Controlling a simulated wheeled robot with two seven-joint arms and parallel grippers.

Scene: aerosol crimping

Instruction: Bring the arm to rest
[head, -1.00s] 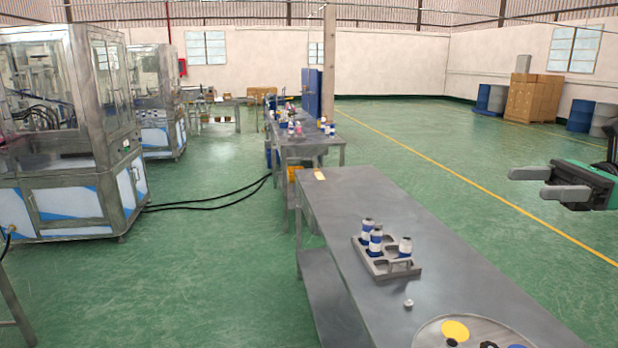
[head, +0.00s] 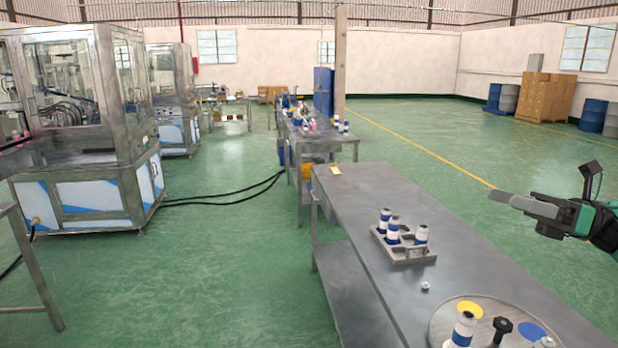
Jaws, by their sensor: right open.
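My right gripper (head: 522,206) is at the right of the head view, above and to the right of the long grey table (head: 345,197). Its fingers are seen nearly edge-on and overlap; nothing shows between them. It is open and apart from everything on the table. My left gripper is not in the head view.
A grey tray (head: 421,258) holds several white-and-blue cans (head: 393,231). A small pale cap (head: 426,287) lies nearby. A round plate (head: 442,320) bears another can (head: 464,328), a black knob (head: 502,326) and coloured discs. Glass-walled machines (head: 85,130) stand left.

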